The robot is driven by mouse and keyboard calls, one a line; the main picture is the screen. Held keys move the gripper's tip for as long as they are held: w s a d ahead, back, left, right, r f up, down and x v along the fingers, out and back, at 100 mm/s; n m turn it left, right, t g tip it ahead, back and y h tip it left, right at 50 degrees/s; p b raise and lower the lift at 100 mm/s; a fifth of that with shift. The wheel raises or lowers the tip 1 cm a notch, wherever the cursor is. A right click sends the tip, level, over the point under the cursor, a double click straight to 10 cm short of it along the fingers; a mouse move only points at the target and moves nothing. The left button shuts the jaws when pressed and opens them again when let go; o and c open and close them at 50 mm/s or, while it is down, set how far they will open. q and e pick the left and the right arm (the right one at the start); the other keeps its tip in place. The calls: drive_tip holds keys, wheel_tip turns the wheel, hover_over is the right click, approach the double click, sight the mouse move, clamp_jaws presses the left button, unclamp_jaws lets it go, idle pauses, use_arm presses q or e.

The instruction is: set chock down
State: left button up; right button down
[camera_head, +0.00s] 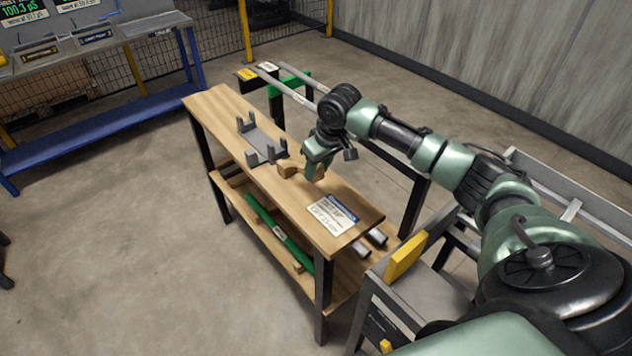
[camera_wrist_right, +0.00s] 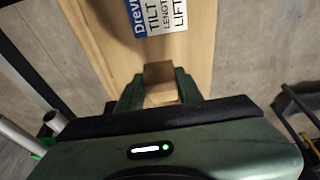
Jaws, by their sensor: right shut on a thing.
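The chock is a small light-brown wooden block (camera_head: 289,170), at the middle of the wooden workbench (camera_head: 235,120) in the head view. My right gripper (camera_head: 314,170) is low over the bench top, shut on the chock and pointing down. In the right wrist view the chock (camera_wrist_right: 159,73) sits between the two green fingers (camera_wrist_right: 160,95) of that gripper, with the bench top beyond it. I cannot tell whether the chock touches the bench top. The fingers partly hide it. My left gripper is not in view.
A grey bracket with upright posts (camera_head: 262,142) stands on the bench left of the chock. A printed card (camera_head: 333,214) lies toward the near end. Rails (camera_head: 295,90) run behind the bench. A green bar (camera_head: 279,236) lies on the lower shelf. Bench top between chock and card is clear.

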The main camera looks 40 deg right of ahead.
sight(319, 179)
drive_tip(key=shift+f, duration=3.1)
drive_tip(key=c, duration=0.9)
unclamp_jaws()
drive_tip(key=shift+f, duration=0.1)
drive_tip(key=v, duration=1.2)
drive_tip(key=shift+w, duration=0.1)
drive_tip(key=shift+a, duration=0.1)
